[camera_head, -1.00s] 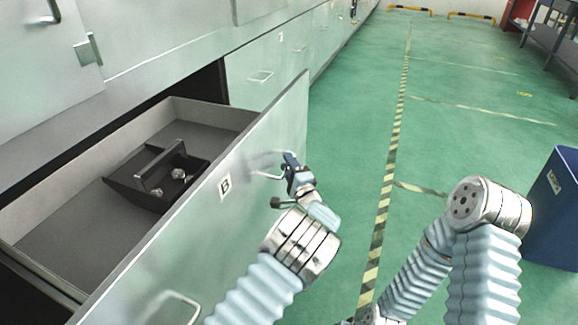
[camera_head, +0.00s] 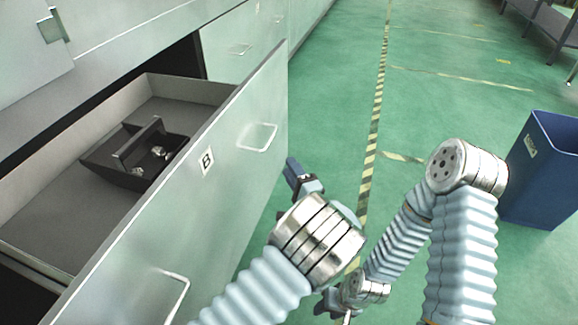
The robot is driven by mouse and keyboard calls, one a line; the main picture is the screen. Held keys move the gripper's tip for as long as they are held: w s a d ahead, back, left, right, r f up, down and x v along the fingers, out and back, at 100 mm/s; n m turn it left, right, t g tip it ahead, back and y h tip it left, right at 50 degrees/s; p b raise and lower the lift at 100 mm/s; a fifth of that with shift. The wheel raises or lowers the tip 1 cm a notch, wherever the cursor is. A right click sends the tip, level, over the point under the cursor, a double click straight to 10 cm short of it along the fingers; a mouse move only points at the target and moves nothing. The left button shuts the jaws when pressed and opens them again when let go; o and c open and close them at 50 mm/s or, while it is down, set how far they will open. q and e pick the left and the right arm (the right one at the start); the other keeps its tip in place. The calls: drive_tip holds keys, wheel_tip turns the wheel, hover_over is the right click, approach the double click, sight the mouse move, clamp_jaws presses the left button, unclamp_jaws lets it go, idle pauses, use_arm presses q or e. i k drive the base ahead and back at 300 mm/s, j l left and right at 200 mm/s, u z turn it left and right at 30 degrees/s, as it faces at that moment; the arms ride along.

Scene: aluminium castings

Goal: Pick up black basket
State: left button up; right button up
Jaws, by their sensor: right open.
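The black basket (camera_head: 112,172) stands inside the pulled-out drawer (camera_head: 52,218), with its handle bar up across the middle. A few shiny metal castings (camera_head: 159,152) lie in it. My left gripper (camera_head: 296,172) is outside the drawer, to the right of the drawer's front panel and apart from its handle (camera_head: 258,137). Its fingers are too hidden to tell whether they are open. My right gripper (camera_head: 332,309) is low at the bottom of the view, open and partly cut off, away from the basket.
The drawer front, marked B (camera_head: 207,160), stands between my arms and the basket. A blue bin (camera_head: 545,175) stands at the right. A dark table (camera_head: 548,22) is at the far right. Green floor lies open in the middle.

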sight(130, 147)
drive_tip(key=k+l, duration=0.3)
drive_tip(key=k, duration=0.15)
drive_tip(key=k+l, duration=0.3)
drive_tip(key=k, duration=0.15)
